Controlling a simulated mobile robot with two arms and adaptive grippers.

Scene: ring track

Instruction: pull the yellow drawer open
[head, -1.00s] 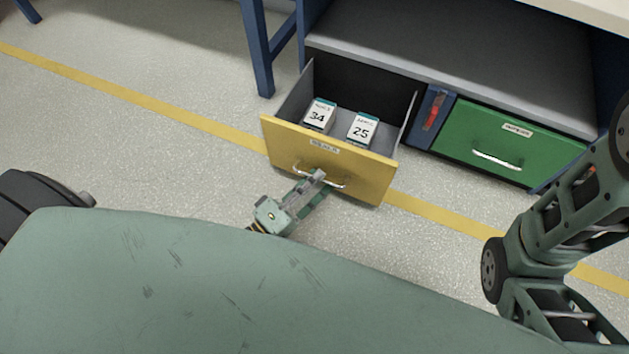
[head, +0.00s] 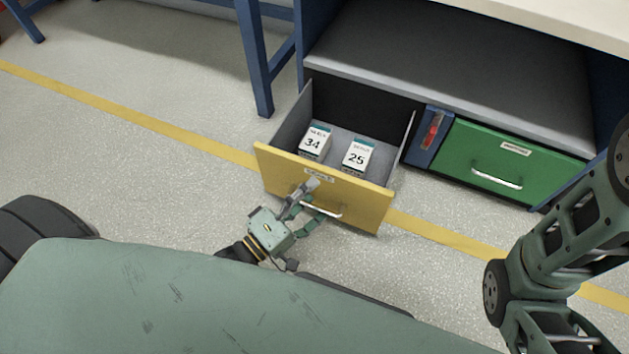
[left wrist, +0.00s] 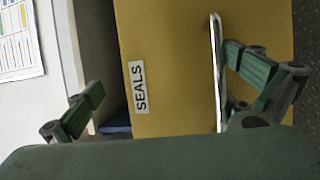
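The yellow drawer (head: 352,208) stands pulled out from under the bench, its inside showing. Its silver handle (head: 324,208) is on the front; the handle also shows in the left wrist view (left wrist: 216,70), upright in the picture, beside a label reading SEALS. My left gripper (head: 310,202) is at the handle with its fingers spread. In the left wrist view the gripper (left wrist: 172,88) has its fingers wide apart, with the handle between them, close to the right finger. I cannot tell whether that finger touches it. My right gripper is out of view.
Two small white boxes, marked 34 (head: 315,142) and 25 (head: 357,157), stand in the drawer. A green drawer (head: 505,165) to its right is shut. A blue bench leg (head: 254,60) stands at left. The floor left of the drawer is clear.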

